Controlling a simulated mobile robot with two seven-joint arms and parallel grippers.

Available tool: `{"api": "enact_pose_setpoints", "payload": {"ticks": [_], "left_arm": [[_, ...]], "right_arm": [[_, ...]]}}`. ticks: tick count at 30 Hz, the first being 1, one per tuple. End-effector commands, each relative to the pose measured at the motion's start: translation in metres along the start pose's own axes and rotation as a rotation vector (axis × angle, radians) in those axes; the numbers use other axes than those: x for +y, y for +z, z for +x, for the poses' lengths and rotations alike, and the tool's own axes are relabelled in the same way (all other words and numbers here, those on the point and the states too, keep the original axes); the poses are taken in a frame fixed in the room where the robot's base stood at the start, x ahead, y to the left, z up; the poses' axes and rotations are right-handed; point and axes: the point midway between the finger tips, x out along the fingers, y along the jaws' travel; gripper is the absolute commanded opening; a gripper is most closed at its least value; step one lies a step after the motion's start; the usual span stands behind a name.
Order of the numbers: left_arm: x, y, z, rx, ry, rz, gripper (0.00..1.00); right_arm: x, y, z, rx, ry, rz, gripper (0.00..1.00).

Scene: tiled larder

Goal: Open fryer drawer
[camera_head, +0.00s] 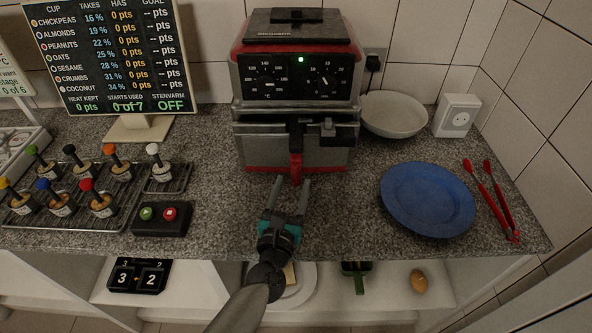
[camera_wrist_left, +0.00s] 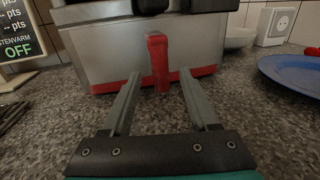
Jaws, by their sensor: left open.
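The fryer (camera_head: 292,82) stands against the back wall, silver with a red trim, two dials and a lit green light. Its drawer (camera_head: 264,147) is the lower silver front and looks closed. A red handle (camera_head: 296,166) hangs from the drawer's middle, and it also shows in the left wrist view (camera_wrist_left: 158,62). My left gripper (camera_head: 288,182) is open just in front of the handle, low over the counter. In the left wrist view the two fingers (camera_wrist_left: 158,76) point at the handle, one to each side of it, with nothing gripped. My right gripper is not in view.
A blue plate (camera_head: 428,199), red tongs (camera_head: 494,200) and a white bowl (camera_head: 394,114) are to the right. A button box (camera_head: 160,218) and racks of coloured-knob cups (camera_head: 70,190) are left. The counter in front of the fryer is clear.

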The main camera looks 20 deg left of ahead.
Motion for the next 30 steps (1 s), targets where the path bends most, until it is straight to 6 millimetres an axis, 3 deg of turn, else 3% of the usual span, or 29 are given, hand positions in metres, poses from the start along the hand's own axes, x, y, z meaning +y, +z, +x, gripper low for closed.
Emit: {"api": "enact_pose_setpoints", "payload": {"ticks": [9, 23, 30], "left_arm": [[0.000, 0.000, 0.040, -0.001, -0.001, 0.000, 0.61], [0.000, 0.000, 0.048, 0.000, -0.001, 0.000, 0.61], [0.000, 0.000, 0.048, 0.000, -0.001, 0.001, 0.34]], "right_arm": [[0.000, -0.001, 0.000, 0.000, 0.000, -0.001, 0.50], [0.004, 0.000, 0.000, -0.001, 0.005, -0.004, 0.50], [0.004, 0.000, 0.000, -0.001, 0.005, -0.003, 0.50]]}}
